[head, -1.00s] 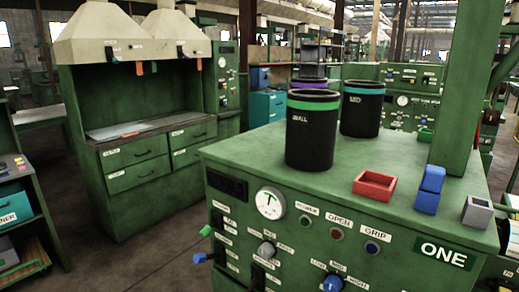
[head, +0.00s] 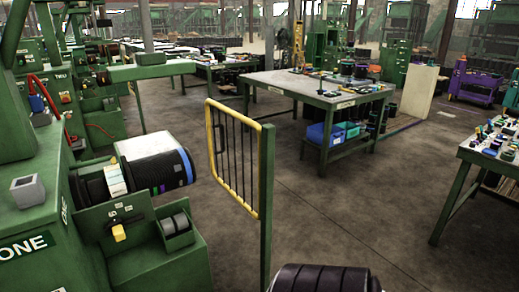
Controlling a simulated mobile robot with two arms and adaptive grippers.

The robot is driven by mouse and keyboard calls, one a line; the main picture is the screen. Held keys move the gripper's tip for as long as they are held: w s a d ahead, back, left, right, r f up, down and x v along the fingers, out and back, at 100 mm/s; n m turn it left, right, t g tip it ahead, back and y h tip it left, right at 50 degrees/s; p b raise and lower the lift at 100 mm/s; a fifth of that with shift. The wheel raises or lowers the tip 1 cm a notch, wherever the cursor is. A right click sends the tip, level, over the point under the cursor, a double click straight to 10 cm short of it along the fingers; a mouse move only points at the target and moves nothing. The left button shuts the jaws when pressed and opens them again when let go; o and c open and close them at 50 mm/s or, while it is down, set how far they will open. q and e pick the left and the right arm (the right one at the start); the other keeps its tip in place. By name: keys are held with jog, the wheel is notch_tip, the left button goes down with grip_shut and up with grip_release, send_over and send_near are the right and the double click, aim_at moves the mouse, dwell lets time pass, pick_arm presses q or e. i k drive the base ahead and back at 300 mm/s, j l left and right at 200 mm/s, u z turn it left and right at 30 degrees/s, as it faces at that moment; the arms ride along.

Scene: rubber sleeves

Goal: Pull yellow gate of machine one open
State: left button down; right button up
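The yellow gate (head: 233,112) stands left of the middle in the head view. It has a yellow tubular frame with thin dark upright bars. Its right side adjoins a green post (head: 266,200); I cannot tell whether it is latched. Machine one (head: 30,215) is the green body at the left edge, with part of its white "ONE" label showing. A black roller with a blue band (head: 160,170) sticks out from the machine toward the gate, apart from it in the picture. Neither of my grippers is in view.
A grey open box (head: 28,190) sits on the machine top. A ribbed black round object (head: 325,279) is cut off at the bottom edge. A workbench (head: 290,82) stands beyond the gate, another table (head: 480,158) at right. The floor between is clear.

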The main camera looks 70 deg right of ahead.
aim_at(255, 125)
jog(key=k+l+z, duration=0.15)
jog(key=l, duration=0.45)
jog(key=k+l+z, duration=0.1)
jog(key=l, duration=0.55)
jog(key=k+l+z, duration=0.15)
jog(key=l, duration=0.5)
jog(key=k+l+z, duration=0.15)
jog(key=l, duration=0.5)
